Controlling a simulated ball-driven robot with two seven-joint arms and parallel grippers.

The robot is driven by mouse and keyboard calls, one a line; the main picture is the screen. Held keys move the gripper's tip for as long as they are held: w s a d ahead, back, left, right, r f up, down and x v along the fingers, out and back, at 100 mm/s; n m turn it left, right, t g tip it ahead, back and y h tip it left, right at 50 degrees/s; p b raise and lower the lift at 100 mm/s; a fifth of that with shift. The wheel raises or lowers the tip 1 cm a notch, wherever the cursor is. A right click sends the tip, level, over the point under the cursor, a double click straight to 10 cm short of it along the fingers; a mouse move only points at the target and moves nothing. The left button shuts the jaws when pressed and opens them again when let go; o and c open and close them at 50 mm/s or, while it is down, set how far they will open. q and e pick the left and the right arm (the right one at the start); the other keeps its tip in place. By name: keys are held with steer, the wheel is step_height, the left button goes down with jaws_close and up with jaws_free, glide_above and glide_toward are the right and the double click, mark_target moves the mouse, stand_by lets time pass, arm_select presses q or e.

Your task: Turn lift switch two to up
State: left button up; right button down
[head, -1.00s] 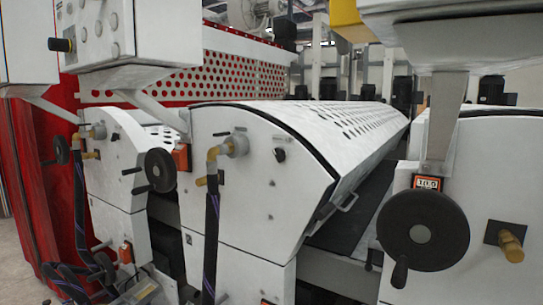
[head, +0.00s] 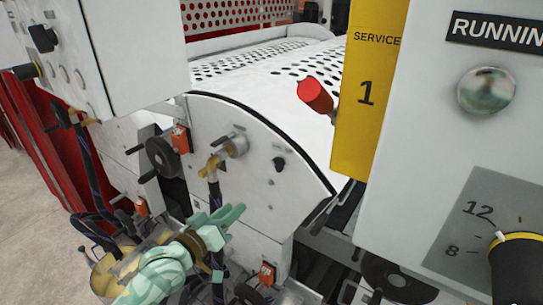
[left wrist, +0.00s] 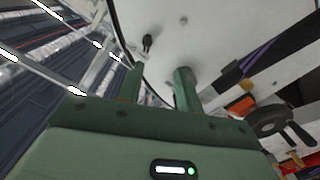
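A small black switch (head: 279,163) sits on the curved white side panel (head: 250,185) of the roller unit. A similar black switch shows in the left wrist view (left wrist: 147,42), beyond the fingertips. No label for lift switch two is readable, so I cannot tell if this is it. Its up or down position is too small to tell. My left gripper (head: 232,222) is below and left of this switch, in front of the panel. Its green fingers (left wrist: 160,78) are apart with nothing between them. My right gripper is not in view.
A brass valve fitting (head: 216,160) with a hose and a black handwheel (head: 160,157) stick out left of the switch. A yellow box marked SERVICE 1 (head: 365,100) with a red knob (head: 315,95) and a white control box (head: 420,130) fill the right. A grey cabinet (head: 130,50) hangs upper left.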

arm_select(q)
step_height(320, 180, up, 3)
glide_toward(275, 166)
steer(key=shift+h, duration=0.3)
steer(key=x, duration=0.8)
steer(key=shift+w+f+b, duration=0.15)
steer(key=shift+w+b, duration=0.1)
steer(key=shift+b, duration=0.15)
steer(key=shift+c, duration=0.2)
jaws_close()
